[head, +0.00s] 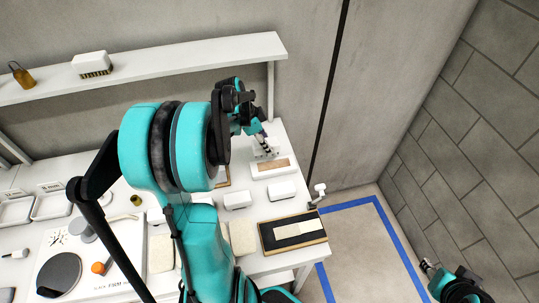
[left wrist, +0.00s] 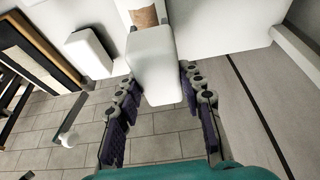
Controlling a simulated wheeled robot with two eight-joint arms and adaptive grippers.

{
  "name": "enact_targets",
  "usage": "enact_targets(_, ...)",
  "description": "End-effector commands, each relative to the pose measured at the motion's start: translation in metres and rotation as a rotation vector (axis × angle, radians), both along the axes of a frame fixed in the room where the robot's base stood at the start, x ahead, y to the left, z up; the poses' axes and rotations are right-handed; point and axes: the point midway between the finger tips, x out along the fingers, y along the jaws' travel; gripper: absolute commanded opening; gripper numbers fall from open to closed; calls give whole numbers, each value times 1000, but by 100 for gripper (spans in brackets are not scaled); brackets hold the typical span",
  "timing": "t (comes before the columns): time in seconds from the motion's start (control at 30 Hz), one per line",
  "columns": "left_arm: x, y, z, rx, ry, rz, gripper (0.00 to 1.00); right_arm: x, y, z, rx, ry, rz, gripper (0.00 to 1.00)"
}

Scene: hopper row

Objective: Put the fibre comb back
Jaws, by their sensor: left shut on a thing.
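My left gripper (head: 262,140) is over the far right end of the white worktop, above a white tray with a brown insert (head: 272,166). In the left wrist view its two fingers (left wrist: 160,88) are closed on a white rounded block (left wrist: 157,65). I take this block to be the fibre comb; no teeth show. It hides part of the brown insert (left wrist: 145,17) beyond it. I cannot tell whether block and tray touch. My right gripper (head: 430,267) is low at the right, away from the worktop, too small to read.
Two white blocks (head: 238,200) (head: 282,190) lie in front of the tray. A dark board with a pale strip (head: 265,237) lies nearer. Blue tape (head: 398,245) marks open floor.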

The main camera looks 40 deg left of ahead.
Motion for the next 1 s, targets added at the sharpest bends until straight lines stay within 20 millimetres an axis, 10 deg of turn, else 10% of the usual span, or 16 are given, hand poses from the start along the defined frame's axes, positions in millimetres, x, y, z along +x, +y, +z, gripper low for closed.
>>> enact_targets(0.2,60,-44,12,-1,-2,-7,5,0,0,9,0,0,0,40)
enact_targets(0.43,85,-64,14,-2,-4,0,5,0,0,10,0,0,0,40)
enact_targets(1.0,70,41,-52,-2,-5,3,5,0,0,-11,0,0,0,40)
